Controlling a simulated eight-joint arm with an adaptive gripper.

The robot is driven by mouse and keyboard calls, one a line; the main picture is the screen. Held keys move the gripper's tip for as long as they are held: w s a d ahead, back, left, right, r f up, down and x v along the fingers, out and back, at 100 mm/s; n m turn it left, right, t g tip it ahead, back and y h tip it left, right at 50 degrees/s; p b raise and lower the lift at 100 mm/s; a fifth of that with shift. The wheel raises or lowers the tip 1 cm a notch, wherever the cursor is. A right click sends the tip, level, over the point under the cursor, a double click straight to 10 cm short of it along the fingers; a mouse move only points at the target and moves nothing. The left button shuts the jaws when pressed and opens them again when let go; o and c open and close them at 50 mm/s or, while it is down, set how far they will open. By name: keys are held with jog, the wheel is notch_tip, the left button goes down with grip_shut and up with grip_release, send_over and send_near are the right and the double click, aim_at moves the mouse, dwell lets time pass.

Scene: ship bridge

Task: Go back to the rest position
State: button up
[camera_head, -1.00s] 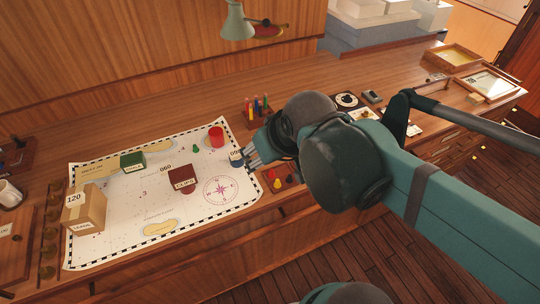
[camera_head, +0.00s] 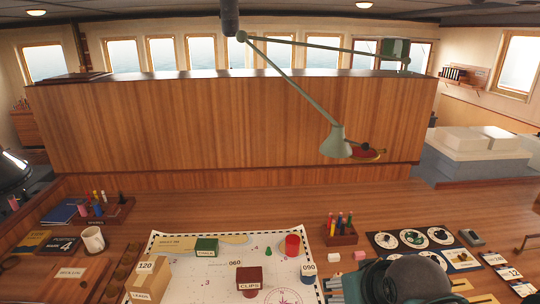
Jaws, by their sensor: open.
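My gripper (camera_head: 332,287) is at the bottom of the view, right of centre, with its grey fingers pointing left. It is open and nothing shows between the fingers. The rounded teal arm joint behind it hides part of the desk, and the lower part of the gripper is close to the picture's edge. A blue and white piece marked 090 (camera_head: 308,272) stands just left of the fingertips, on the right side of the chart. A small gap seems to lie between them; contact cannot be told for sure.
The chart (camera_head: 171,243) holds a cardboard box marked 120 (camera_head: 148,281), a dark red CLIPS box (camera_head: 249,279), a green box (camera_head: 206,248) and a red cylinder (camera_head: 292,245). A pen holder (camera_head: 340,235) stands behind my gripper. A green lamp (camera_head: 335,145) hangs above the desk.

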notch_tip(320, 180, down, 8)
jog(key=b, duration=0.7)
jog(key=shift+r, duration=0.1)
dwell(0.7)
